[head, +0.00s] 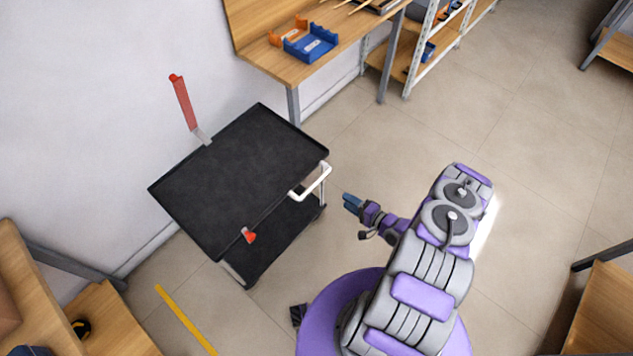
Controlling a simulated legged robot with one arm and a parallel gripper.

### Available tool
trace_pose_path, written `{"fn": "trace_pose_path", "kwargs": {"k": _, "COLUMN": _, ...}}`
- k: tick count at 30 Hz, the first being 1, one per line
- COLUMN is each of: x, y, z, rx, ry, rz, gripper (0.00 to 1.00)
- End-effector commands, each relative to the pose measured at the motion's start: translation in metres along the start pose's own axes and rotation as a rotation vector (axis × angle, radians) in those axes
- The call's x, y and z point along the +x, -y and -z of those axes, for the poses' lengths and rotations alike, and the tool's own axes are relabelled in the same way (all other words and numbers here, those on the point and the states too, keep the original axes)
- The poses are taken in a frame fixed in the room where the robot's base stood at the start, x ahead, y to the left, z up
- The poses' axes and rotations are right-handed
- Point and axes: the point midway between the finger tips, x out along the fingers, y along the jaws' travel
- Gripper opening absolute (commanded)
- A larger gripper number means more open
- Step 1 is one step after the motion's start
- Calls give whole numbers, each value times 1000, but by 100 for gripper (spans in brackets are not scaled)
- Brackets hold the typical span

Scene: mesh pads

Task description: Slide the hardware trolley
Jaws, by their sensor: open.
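The hardware trolley (235,178) is a black two-shelf cart standing near the wall at the left of the head view. Its top tray is empty. A white handle (312,182) sticks out from its right side. A red upright piece (184,103) is at its far edge, and a small red part (249,236) is at its near edge. My gripper (351,203) has dark blue fingertips and is open, to the right of the white handle and apart from it. Part of the lower shelf is hidden under the top tray.
A wooden workbench (270,65) with blue and orange bins (309,45) stands behind the trolley. Wooden shelving (120,320) is at the lower left and another wooden unit (605,310) at the lower right. A yellow floor line (185,320) runs nearby. Tiled floor (530,150) at right is clear.

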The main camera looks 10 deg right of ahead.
Motion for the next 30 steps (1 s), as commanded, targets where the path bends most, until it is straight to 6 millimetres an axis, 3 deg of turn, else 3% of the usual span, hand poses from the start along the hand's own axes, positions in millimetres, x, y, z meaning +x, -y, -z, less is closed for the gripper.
{"fn": "trace_pose_path", "kwargs": {"k": 21, "x": 135, "y": -2, "z": -1, "rx": -2, "ry": 5, "rz": -1, "gripper": 47}}
{"fn": "trace_pose_path", "kwargs": {"k": 30, "x": 159, "y": -1, "z": 0, "rx": -1, "ry": 1, "rz": -1, "gripper": 47}}
